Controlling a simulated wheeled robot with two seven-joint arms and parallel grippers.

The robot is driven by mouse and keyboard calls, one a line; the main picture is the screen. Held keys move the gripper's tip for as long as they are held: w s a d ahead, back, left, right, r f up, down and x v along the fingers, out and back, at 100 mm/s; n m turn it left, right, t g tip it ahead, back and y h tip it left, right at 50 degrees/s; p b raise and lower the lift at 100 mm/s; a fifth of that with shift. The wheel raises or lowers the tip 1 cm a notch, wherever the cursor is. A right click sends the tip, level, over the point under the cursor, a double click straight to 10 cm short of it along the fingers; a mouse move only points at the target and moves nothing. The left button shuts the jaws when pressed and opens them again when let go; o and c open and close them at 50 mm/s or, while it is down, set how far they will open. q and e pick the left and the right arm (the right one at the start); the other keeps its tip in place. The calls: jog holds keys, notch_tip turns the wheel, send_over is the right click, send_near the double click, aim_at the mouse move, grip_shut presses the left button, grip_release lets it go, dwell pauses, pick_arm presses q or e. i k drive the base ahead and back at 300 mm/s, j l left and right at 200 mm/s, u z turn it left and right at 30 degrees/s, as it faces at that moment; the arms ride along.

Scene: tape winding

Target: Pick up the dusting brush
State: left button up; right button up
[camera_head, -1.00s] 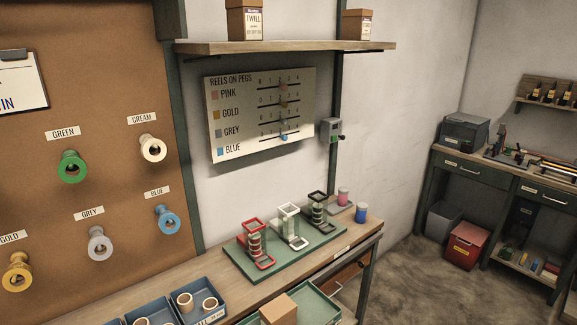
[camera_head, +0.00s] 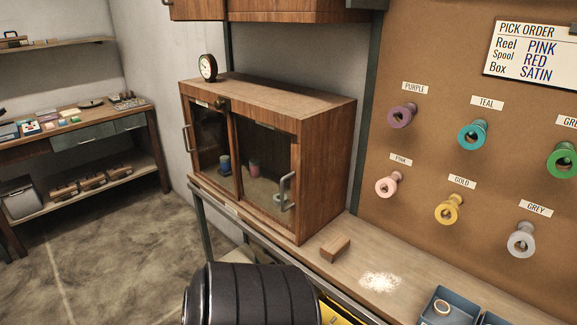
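A small wooden block-shaped object (camera_head: 335,248), which looks like the dusting brush, lies on the bench just right of the glass-doored cabinet. Its bristles cannot be made out. A patch of white powder (camera_head: 380,282) is on the bench to its right. Neither of my grippers shows. A black ribbed part of mine fills the bottom middle, in front of the bench edge.
The wooden cabinet (camera_head: 275,150) has shut glass doors with small spools inside and a clock (camera_head: 208,67) on top. Blue trays (camera_head: 449,308) sit at the bench's right. Reels hang on the pegboard (camera_head: 440,60). Floor (camera_head: 100,240) is open at left.

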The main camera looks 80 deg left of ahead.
aim_at(334, 247)
jog(key=u, duration=2.1)
jog(key=i+j+z, duration=0.2)
jog(key=i+j, duration=0.2)
jog(key=j, duration=0.1)
